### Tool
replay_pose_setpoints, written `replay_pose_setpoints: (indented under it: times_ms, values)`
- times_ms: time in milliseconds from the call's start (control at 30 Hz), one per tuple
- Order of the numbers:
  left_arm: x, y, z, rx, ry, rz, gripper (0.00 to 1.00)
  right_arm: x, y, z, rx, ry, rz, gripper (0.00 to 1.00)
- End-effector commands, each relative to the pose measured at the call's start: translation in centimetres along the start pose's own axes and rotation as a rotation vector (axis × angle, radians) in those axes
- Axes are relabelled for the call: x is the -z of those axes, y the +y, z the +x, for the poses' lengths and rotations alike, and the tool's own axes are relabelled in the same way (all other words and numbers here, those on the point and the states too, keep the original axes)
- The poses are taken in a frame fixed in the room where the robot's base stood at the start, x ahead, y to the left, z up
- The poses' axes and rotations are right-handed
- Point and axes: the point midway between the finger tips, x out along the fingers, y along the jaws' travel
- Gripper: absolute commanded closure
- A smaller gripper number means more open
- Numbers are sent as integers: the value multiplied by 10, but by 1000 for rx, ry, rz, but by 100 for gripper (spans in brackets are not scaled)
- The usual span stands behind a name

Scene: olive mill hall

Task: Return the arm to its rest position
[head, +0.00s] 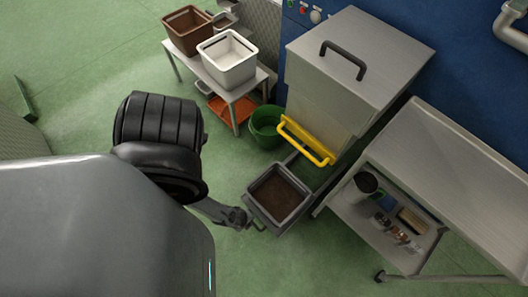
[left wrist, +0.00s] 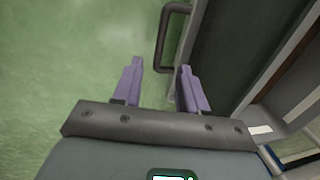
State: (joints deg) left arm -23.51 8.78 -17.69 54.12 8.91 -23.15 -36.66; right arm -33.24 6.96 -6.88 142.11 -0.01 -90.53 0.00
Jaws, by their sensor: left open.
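My left arm comes in from the left in the head view and reaches down to a grey bin (head: 252,207) with a dark brown inside. My left gripper (left wrist: 160,66) shows two purple fingers apart with nothing between their tips. A dark bar handle (left wrist: 163,42) on the bin's side lies just beyond the fingertips in the left wrist view; I cannot tell whether they touch. In the head view the gripper's fingers are hard to make out beside the bin. My right gripper is in neither view.
A steel machine (head: 345,75) with a yellow bar (head: 306,140) stands behind the bin. A green bucket (head: 265,127) and a low table with a white crate (head: 228,62) and a brown crate (head: 187,30) stand behind left. A steel cart (head: 450,160) stands right.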

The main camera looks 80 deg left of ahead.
Motion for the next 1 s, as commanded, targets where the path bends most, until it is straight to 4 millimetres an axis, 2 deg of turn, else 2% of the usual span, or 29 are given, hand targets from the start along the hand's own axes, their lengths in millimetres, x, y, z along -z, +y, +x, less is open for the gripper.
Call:
replay_pose_setpoints:
  times_ms: [167, 267, 367, 467, 567, 667, 800, 867, 1000]
  values:
    - [-1, 0, -2, -1, -1, 0, 58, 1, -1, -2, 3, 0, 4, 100]
    - [-4, 4, -11, -7, -5, 1, 58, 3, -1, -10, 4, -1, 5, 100]
    - [-11, 9, -29, -17, -13, -2, 58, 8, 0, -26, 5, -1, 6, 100]
    - [8, -6, -63, 8, 31, -25, 58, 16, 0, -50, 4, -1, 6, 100]
    - [45, -37, -103, 48, 104, -57, 58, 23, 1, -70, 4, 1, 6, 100]
    - [84, -74, -153, 74, 166, -110, 58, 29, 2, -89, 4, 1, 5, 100]
    - [129, -125, -233, 92, 235, -206, 58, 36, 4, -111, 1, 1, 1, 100]
    - [144, -145, -270, 93, 260, -249, 58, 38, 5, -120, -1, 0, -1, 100]
    - [171, -188, -361, 94, 310, -356, 58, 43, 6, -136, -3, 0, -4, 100]
